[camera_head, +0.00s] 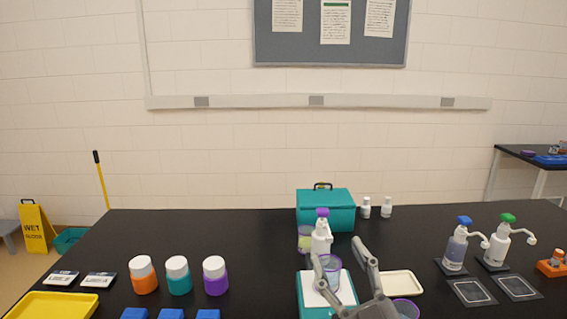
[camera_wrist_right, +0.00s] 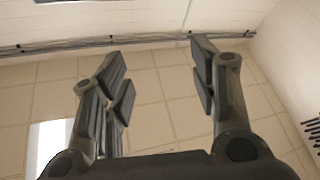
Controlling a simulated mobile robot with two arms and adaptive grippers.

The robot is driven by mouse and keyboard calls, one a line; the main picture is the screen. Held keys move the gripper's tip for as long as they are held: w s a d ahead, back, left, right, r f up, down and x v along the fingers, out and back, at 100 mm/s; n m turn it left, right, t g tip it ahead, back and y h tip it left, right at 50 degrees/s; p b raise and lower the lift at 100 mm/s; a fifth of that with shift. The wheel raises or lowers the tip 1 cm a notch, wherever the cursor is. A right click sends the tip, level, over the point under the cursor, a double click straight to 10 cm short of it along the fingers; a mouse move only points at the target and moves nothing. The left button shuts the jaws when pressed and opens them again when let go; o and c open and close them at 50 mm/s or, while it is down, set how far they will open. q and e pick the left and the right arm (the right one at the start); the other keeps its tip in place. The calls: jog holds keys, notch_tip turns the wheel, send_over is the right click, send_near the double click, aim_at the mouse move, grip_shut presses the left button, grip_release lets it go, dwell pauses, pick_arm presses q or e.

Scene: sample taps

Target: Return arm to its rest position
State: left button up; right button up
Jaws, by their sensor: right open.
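My right gripper (camera_head: 341,252) is at the front middle of the black table in the head view, its fingers spread apart. The right wrist view shows its open fingers (camera_wrist_right: 160,85) with nothing between them, facing the wall and ceiling. Behind and between the fingers in the head view, a clear cup (camera_head: 329,266) stands on a white and teal stand (camera_head: 312,292). A white bottle with a purple top (camera_head: 321,235) stands just behind the cup. I cannot tell whether the fingers touch anything. My left gripper is not in view.
A teal box (camera_head: 326,211) stands behind the purple-topped bottle. Blue (camera_head: 456,247) and green (camera_head: 499,245) pump bottles stand farther right.

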jog(key=s+d+f+m+g+h, duration=0.25)
jog(key=d+f+g+h, duration=0.2)
jog(key=f, duration=0.55)
jog(key=s+d+f+m+g+h, duration=0.25)
jog(key=d+f+m+h, duration=0.2)
jog(key=f, duration=0.55)
jog(key=s+d+f+g+y, duration=0.1)
jog(key=s+d+f+g, duration=0.1)
jog(key=s+f+g, duration=1.25)
jog(key=s+f+n+t, duration=0.1)
jog(key=s+f, duration=0.2)
jog(key=f, duration=1)
jog(key=s+f+t, duration=0.1)
jog(key=s+f, duration=0.2)
jog(key=f, duration=1.1)
jog(key=s+d+f, duration=0.3)
jog(key=s+f, duration=1.3)
jog(key=s, duration=0.1)
jog(key=shift+g, duration=0.45)
